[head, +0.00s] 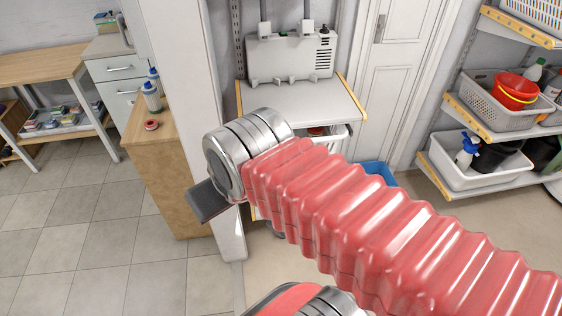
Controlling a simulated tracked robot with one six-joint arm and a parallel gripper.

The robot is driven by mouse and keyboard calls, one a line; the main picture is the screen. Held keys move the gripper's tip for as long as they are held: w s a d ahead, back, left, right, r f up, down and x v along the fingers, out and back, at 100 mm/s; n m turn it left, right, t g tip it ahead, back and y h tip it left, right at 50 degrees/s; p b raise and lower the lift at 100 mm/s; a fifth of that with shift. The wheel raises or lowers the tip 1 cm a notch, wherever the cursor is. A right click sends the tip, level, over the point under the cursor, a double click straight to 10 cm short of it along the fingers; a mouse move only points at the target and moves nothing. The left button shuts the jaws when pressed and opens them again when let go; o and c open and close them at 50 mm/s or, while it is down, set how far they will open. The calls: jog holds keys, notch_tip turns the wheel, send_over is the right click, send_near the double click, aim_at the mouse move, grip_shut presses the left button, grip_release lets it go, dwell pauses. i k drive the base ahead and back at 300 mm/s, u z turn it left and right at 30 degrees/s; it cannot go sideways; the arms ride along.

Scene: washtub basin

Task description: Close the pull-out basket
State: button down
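A white basket (338,137) shows under the grey-white shelf in the middle of the head view. Only its upper part is visible; my red ribbed arm hides the rest. I cannot tell for certain how far it is pulled out. A small red item shows inside it. My gripper (209,201) shows only as a dark flat piece below the silver wrist joint, left of the basket in the picture. Its fingers cannot be made out, nor whether they touch anything.
A grey-white shelf (300,103) with yellow edges carries a grey appliance (290,57). A wooden cabinet (165,180) and a white post stand left. Shelves with baskets and a red bucket (517,90) stand right. A blue container (379,172) shows behind my arm. The tiled floor at left is clear.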

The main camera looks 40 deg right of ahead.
aim_at(333, 142)
jog(key=u, duration=1.1)
jog(key=i, duration=0.5)
jog(key=z, duration=1.1)
